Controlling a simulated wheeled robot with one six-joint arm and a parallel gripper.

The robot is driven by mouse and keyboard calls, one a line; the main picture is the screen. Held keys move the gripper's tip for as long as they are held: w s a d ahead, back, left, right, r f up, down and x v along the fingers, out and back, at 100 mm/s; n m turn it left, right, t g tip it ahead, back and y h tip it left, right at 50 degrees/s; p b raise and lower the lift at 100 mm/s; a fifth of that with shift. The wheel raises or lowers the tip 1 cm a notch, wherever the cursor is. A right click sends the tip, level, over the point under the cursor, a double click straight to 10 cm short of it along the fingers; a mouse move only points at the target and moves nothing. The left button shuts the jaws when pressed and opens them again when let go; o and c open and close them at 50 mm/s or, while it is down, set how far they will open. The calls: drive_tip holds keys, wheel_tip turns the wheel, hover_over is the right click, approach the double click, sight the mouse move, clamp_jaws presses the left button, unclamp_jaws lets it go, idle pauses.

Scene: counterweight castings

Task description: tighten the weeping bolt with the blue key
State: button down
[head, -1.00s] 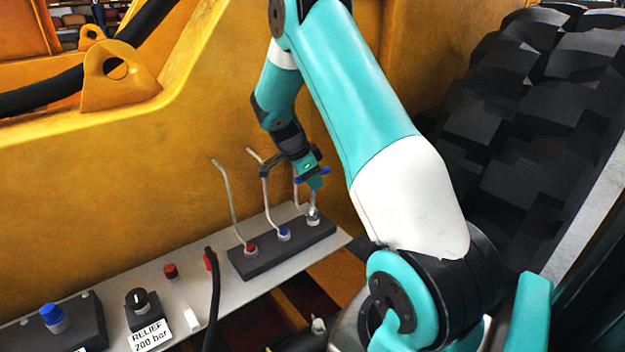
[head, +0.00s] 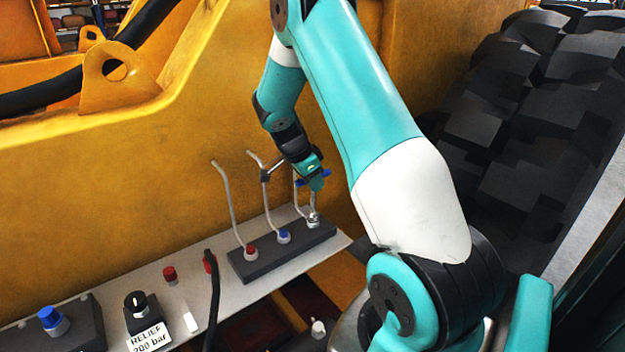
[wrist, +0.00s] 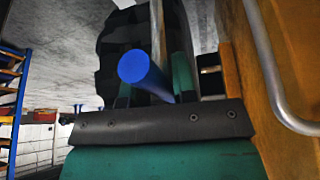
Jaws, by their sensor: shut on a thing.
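My gripper (head: 313,181) is shut on the blue key, whose blue crossbar (head: 327,175) sticks out on both sides of the jaws. The key's round blue handle end (wrist: 133,66) shows large between the teal fingers in the wrist view. A thin grey shank runs down below the jaws to a silver fitting (head: 313,220) at the right end of a dark block. I cannot tell whether the key's tip is seated there. Red (head: 250,252) and blue (head: 284,237) fittings stand to its left on the block. No weeping is clear at this size.
Thin bent grey rods (head: 227,205) rise from the block close beside my gripper. The yellow machine wall (head: 180,190) stands behind. A relief knob (head: 137,303), a blue knob (head: 49,316) and a black hose (head: 213,300) are at the left. A big black tyre (head: 530,130) is at the right.

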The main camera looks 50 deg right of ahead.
wheel_tip(320, 180, up, 4)
drive_tip(key=shift+w+d+f+p, duration=0.1)
drive_tip(key=shift+w+d+p, duration=0.05)
drive_tip(key=shift+p, duration=0.55)
drive_tip(key=shift+r+p, duration=0.35)
drive_tip(key=shift+r, duration=0.35)
drive_tip(key=shift+f, duration=0.2)
